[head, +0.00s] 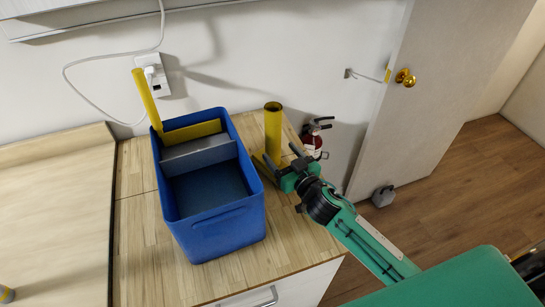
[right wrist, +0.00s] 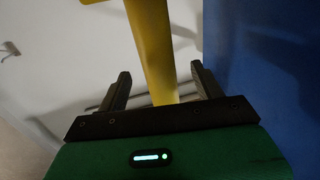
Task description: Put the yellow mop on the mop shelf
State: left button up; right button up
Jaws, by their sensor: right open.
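A yellow mop-like piece (head: 273,132) with an upright round tube and a flat foot stands on the wooden counter, right of the blue bin (head: 218,222). My right gripper (head: 282,158) is open beside the lower part of this tube. In the right wrist view the yellow shaft (right wrist: 150,40) runs between the two open fingers, with no clear grip on it. A second yellow handle (head: 147,97) leans up from the bin's back left corner, by a yellow panel (head: 192,132) inside the bin. I cannot tell which part is the mop shelf. My left gripper is out of view.
A grey divider (head: 200,154) crosses the bin. A white socket with a cable (head: 152,75) is on the wall. The door (head: 440,80) is at right. The counter's left part is clear.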

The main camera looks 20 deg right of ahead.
aim_at(271, 140)
jog(key=shift+x, duration=1.15)
jog(key=shift+w+p, duration=0.2)
jog(key=shift+p, duration=0.2)
jog(key=p+x, duration=0.1)
jog(key=x, duration=0.3)
jog(key=shift+w+p, duration=0.1)
jog(key=shift+p, duration=0.3)
jog(key=shift+w, duration=0.3)
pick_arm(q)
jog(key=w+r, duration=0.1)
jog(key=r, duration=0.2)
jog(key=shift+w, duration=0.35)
pick_arm(e)
jog(key=c, duration=1.4)
grip_shut()
jog(key=shift+r, duration=0.1)
